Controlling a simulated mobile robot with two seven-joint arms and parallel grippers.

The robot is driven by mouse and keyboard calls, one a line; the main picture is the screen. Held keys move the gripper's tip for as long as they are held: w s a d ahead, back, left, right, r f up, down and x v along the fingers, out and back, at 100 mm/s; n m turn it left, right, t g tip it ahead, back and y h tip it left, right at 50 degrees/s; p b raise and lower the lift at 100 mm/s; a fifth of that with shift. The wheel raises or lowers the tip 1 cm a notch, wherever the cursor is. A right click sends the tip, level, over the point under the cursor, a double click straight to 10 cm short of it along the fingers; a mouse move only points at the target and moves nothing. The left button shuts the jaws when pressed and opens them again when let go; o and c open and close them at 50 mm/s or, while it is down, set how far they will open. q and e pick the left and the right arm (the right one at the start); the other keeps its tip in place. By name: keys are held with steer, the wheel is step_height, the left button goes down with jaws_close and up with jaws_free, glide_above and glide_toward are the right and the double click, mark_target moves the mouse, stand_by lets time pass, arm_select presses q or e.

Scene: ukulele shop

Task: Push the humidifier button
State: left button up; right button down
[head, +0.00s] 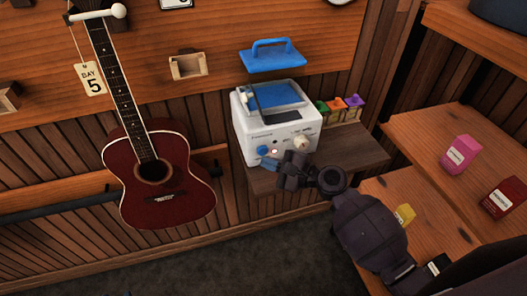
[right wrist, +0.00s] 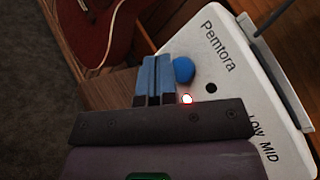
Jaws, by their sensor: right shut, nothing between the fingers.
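The white humidifier (head: 246,132) stands on a small wooden shelf. Its front, lettered "Pemtora" and "LOW MID", fills the right of the right wrist view (right wrist: 262,92). A round blue button (head: 263,151) sits low on the front's left side, also in the right wrist view (right wrist: 184,70). A small glowing red-white light (head: 275,152) is beside it, also clear in the right wrist view (right wrist: 187,99). My right gripper (head: 265,164) is shut and empty, its blue fingertips (right wrist: 152,76) close beside the button. I cannot tell whether they touch it. My left gripper is out of view.
A blue handled lid (head: 272,55) shows above the humidifier. Small colored bottles (head: 338,104) stand to its right on the wooden shelf (head: 352,150). A dark red ukulele (head: 160,185) hangs at left. Shelves with a pink box (head: 461,153) are at right.

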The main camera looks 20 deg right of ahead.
steer(key=shift+w, duration=0.2)
stand_by(0.4)
steer(key=shift+w, duration=0.25)
steer(key=shift+w, duration=0.1)
stand_by(0.5)
steer(key=shift+w, duration=0.4)
stand_by(0.4)
steer(key=shift+s, duration=1)
